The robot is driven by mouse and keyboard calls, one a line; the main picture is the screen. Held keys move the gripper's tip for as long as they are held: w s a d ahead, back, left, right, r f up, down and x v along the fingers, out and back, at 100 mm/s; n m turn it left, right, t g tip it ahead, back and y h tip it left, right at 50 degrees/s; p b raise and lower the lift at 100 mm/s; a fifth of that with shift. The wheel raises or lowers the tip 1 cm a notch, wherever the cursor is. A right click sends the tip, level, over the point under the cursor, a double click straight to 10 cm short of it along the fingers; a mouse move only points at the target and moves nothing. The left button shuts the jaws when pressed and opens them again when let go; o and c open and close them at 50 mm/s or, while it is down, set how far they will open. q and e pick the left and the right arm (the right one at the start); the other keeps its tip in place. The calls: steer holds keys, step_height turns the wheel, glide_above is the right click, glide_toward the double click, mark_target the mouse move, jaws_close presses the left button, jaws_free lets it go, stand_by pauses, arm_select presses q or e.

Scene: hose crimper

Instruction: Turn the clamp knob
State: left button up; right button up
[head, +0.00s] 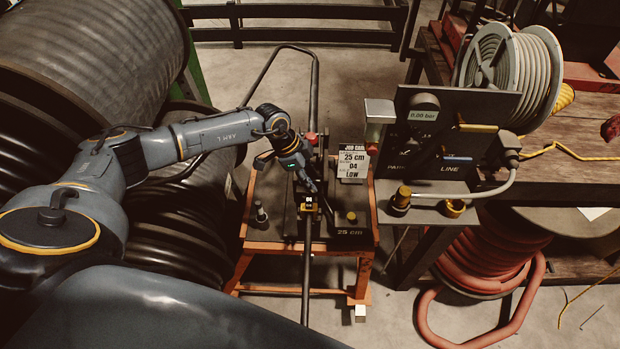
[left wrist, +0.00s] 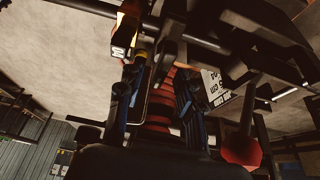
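My left gripper (head: 311,187) reaches over the crimping bench (head: 252,232) from the left. Its two blue-black fingers also show in the left wrist view (left wrist: 157,85), spread apart with nothing clearly held. A small black and yellow block (head: 308,206) sits just in front of the fingertips; whether they touch it is unclear. In the left wrist view the block (left wrist: 124,40) is beside the left fingertip. A red knob (head: 311,137) stands on a dark lever behind the gripper. I cannot tell for sure which part is the clamp knob. My right gripper is out of view.
A small upright metal part (head: 261,212) is on the bench's left. A control panel (head: 445,135) reading 0.00 bar stands to the right. Large black hose reels (head: 90,50) crowd the left.

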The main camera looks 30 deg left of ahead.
arm_select(q)
jaws_close()
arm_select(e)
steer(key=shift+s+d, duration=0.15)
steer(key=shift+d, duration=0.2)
